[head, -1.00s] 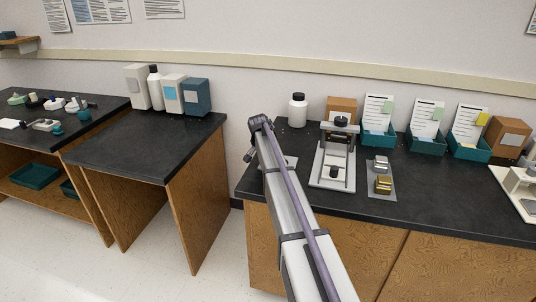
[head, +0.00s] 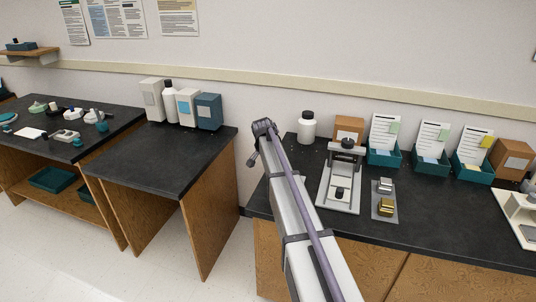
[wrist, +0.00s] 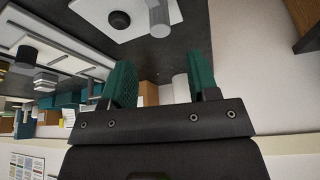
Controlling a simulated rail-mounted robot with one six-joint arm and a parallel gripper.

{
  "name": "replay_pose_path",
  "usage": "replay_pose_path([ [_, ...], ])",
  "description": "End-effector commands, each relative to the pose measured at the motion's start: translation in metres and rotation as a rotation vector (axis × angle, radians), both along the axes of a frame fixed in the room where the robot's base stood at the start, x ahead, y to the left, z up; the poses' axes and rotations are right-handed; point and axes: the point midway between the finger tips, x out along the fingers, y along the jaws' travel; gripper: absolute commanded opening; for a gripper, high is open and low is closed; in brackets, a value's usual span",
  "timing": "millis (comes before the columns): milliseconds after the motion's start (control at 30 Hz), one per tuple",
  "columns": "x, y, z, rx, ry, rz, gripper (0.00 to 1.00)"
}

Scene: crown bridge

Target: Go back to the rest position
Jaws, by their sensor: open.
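My gripper (wrist: 162,82) shows in the wrist view with two teal fingers spread wide apart and nothing between them. Beyond the fingers, the wrist view shows the dark worktop, a white bottle (wrist: 180,88) and, at the top, a white base with a dark round part. In the head view my arm reaches up over the front edge of the right bench (head: 440,225). Its far end is near the gap between the benches. The gripper's fingers cannot be made out there.
A framed stand (head: 340,185), a grey plate with metal blocks (head: 384,203), a white bottle (head: 307,127) and teal bins (head: 431,161) are on the right bench. Boxes (head: 208,111) stand at the back of the middle bench (head: 165,158), whose front is clear.

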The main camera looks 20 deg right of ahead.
Motion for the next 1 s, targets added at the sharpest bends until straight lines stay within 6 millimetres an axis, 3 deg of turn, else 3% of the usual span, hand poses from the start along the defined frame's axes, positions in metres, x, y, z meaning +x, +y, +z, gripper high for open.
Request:
replay_pose_path([
  [167,-0.001,0.0,0.0,-0.005,0.012,0.026,0.54],
  [233,-0.012,0.005,-0.002,-0.005,0.068,0.117,0.54],
  [367,-0.108,0.049,-0.008,0.044,0.201,0.367,0.54],
  [500,-0.23,0.122,-0.012,0.118,0.307,0.661,0.54],
  [600,-0.305,0.163,-0.013,0.164,0.348,0.818,0.54],
  [700,-0.354,0.191,-0.013,0.19,0.362,0.893,0.54],
  [800,-0.374,0.206,-0.013,0.19,0.362,0.924,0.54],
  [1000,-0.369,0.212,-0.013,0.186,0.364,0.939,0.54],
])
